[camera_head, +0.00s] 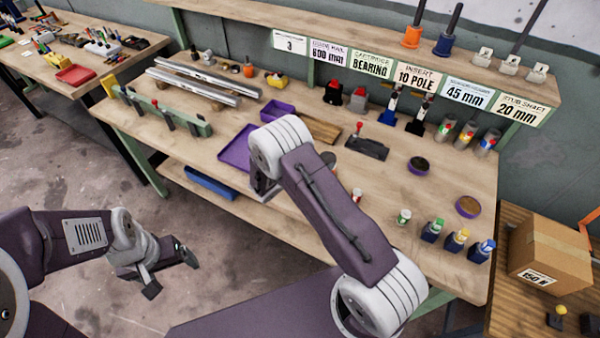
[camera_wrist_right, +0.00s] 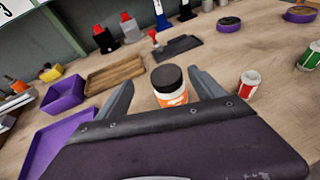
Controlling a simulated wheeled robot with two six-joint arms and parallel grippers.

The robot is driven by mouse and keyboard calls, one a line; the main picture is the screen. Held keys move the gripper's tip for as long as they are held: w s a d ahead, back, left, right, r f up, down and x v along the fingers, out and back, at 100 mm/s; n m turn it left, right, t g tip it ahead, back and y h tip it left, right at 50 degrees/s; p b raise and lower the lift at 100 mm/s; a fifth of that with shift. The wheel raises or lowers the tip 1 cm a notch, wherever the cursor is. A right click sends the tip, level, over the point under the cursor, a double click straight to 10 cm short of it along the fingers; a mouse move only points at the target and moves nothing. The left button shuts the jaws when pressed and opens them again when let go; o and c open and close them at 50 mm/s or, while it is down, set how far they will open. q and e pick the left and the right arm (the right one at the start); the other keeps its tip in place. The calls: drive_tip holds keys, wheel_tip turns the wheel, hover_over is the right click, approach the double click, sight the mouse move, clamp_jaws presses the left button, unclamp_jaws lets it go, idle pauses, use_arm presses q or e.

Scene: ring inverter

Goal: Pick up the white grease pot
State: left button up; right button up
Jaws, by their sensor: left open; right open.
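A white pot with a black lid and an orange label (camera_wrist_right: 171,90) stands upright on the workbench in the right wrist view; I take it as the grease pot. My right gripper (camera_wrist_right: 161,79) is open, with the pot showing between its two fingers; I cannot tell whether they touch it. Its lower part is hidden by the gripper body. My left gripper (camera_head: 155,270) is open and empty over the floor, in front of the bench and away from the pot.
A red-and-white can (camera_wrist_right: 247,84) stands just right of the pot, and a green-and-white can (camera_head: 404,216) farther right. A purple tray (camera_head: 236,148), a wooden tray (camera_wrist_right: 116,73) and a dark block (camera_head: 366,147) lie around. Several capped bottles stand at the bench's right front.

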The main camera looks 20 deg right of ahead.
sight(324, 160)
drive_tip(key=f, duration=0.2)
drive_tip(key=shift+s+d+f+n, duration=0.1)
drive_tip(key=shift+s+f+n, duration=0.15)
drive_tip(key=shift+f+n, duration=0.05)
drive_tip(key=shift+w+d+f, duration=0.1)
drive_tip(key=shift+w+d, duration=0.05)
drive_tip(key=shift+d, duration=0.05)
drive_tip(key=p+x, duration=0.1)
drive_tip(key=x, duration=0.1)
drive_tip(key=shift+d, duration=0.3)
drive_tip(key=shift+w+d+f, duration=0.15)
drive_tip(key=shift+d, duration=0.05)
drive_tip(key=p+x, duration=0.1)
drive_tip(key=x, duration=0.4)
drive_tip(key=shift+w+d, duration=0.1)
drive_tip(key=shift+d, duration=0.1)
use_arm(q)
drive_tip(key=shift+w+d+r, duration=0.2)
drive_tip(key=shift+d+r, duration=0.05)
drive_tip(key=shift+r, duration=0.3)
drive_tip(key=shift+w+d+r, duration=0.2)
drive_tip(key=shift+d+r, duration=0.05)
drive_tip(key=shift+r, duration=0.25)
use_arm(e)
drive_tip(key=c, duration=1.5)
drive_tip(key=shift+c, duration=0.2)
